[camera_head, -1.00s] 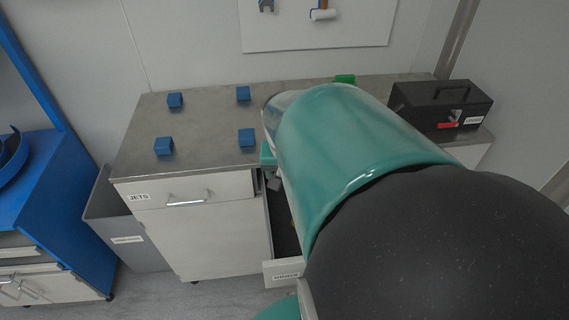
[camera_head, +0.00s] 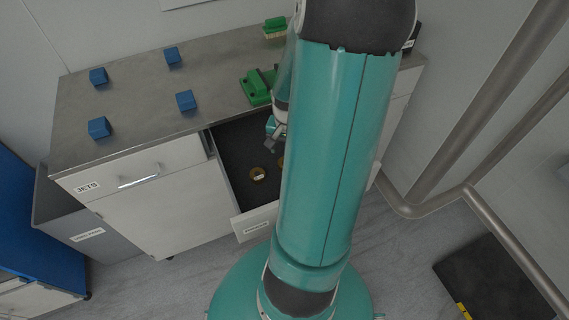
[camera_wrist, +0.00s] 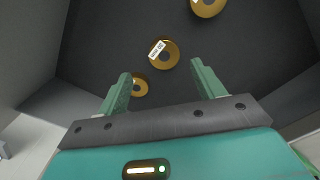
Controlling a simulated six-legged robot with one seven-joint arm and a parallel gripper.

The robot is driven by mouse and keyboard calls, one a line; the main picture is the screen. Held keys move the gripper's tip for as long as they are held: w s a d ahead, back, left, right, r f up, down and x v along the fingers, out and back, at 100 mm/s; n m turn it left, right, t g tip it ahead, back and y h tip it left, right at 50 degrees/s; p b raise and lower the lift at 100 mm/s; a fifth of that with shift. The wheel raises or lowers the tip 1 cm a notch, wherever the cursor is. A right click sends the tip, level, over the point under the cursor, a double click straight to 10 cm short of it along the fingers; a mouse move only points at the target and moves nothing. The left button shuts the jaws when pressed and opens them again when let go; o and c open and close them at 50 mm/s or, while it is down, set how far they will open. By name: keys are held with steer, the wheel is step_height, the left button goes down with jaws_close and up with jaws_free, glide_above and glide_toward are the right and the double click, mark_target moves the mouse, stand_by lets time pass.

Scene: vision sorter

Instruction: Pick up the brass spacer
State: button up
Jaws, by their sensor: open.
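Several brass spacers lie in an open drawer with a dark floor. In the wrist view one labelled brass spacer (camera_wrist: 165,55) lies ahead of and between my fingertips, a smaller-looking one (camera_wrist: 139,88) is beside the left finger, and another (camera_wrist: 208,5) is cut by the top edge. My gripper (camera_wrist: 160,78) is open and empty, with green fingers pointing toward the labelled spacer. In the head view one brass spacer (camera_head: 258,174) shows in the drawer (camera_head: 236,143), and another (camera_head: 281,162) is partly hidden by my arm. My gripper (camera_head: 271,143) is above the drawer, partly hidden.
Blue blocks (camera_head: 186,100) stand on the grey worktop (camera_head: 140,115). A green item (camera_head: 256,88) is on the worktop behind the drawer. The drawer walls stand close around the spacers. A grey bin (camera_head: 80,225) is at the left; pipes (camera_head: 470,120) run at the right.

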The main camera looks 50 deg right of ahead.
steer(key=f, duration=0.6)
steer(key=shift+w+a+f, duration=0.3)
steer(key=c, duration=1.3)
